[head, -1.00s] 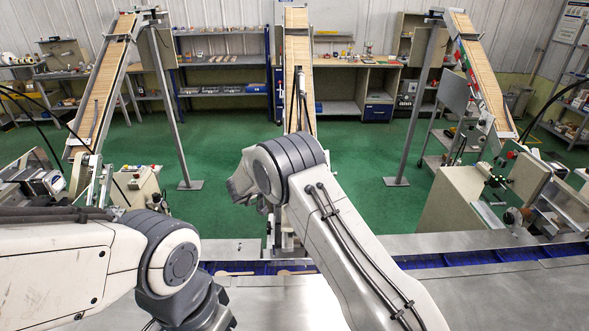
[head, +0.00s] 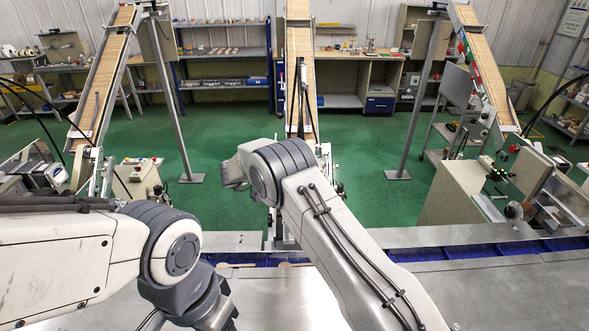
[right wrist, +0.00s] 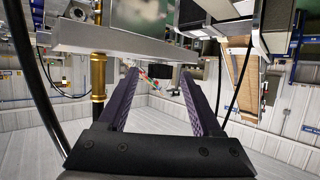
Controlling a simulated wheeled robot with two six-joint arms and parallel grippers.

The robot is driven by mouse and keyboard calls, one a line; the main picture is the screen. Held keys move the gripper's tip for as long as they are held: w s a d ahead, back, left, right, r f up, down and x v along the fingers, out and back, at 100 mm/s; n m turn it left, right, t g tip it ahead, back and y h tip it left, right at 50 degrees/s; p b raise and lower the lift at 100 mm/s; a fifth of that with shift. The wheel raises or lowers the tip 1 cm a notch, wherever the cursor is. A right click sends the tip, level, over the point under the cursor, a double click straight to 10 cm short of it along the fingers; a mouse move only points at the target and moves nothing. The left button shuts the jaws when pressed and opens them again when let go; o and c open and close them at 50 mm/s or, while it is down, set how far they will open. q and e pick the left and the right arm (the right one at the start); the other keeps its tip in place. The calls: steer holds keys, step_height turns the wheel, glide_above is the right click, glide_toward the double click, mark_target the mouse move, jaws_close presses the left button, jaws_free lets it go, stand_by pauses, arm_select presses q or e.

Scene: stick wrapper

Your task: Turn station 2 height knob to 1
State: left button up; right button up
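Station 2 is likely the middle station, at the foot of the central conveyor (head: 299,60) in the head view. My right arm covers most of its machine there, and I cannot make out its height knob. In the right wrist view, my right gripper (right wrist: 158,72) is open, its two purple-grey fingers well apart. A small dark block (right wrist: 160,71) shows near the fingertips; I cannot tell whether it is the knob or whether anything touches it. A brass rod (right wrist: 98,75) stands left of the fingers, below a grey metal plate (right wrist: 110,42). My left gripper is out of view.
Side conveyors stand at the left (head: 100,85) and right (head: 485,65), with machines at their feet. A blue channel (head: 470,251) runs along the metal table (head: 480,295). A black cable (right wrist: 38,80) hangs left of the right gripper. Green floor lies open behind the stations.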

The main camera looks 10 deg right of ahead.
steer(key=shift+s+a+b, duration=0.25)
steer(key=shift+a+b, duration=0.2)
steer(key=b+v, duration=0.4)
steer(key=v, duration=0.5)
steer(key=shift+r+b, duration=0.25)
steer(key=shift+b, duration=0.05)
steer(key=shift+s+a, duration=0.1)
steer(key=shift+a, duration=0.05)
